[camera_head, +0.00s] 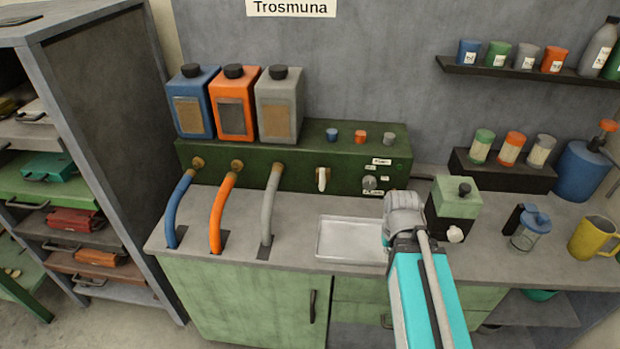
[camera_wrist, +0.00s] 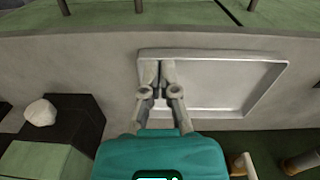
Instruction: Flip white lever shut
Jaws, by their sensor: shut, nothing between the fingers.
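The white lever (camera_head: 322,178) sits on the front face of the green machine box (camera_head: 290,170), hanging down from a brass fitting. In the wrist view, a white lever-like piece (camera_wrist: 246,165) shows at the bottom right edge, most likely this same lever. My gripper (camera_wrist: 156,68) is shut and empty, its fingers over the edge of the metal tray. In the head view my arm mostly hides the fingers, to the right of and in front of the lever, well apart from it.
The metal tray (camera_head: 350,240) lies on the counter below the lever. Blue, orange (camera_head: 222,212) and grey (camera_head: 271,205) hoses stand to its left. A small black and green machine (camera_head: 455,205) with a white knob is just right of my arm. A round knob (camera_head: 369,183) sits right of the lever.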

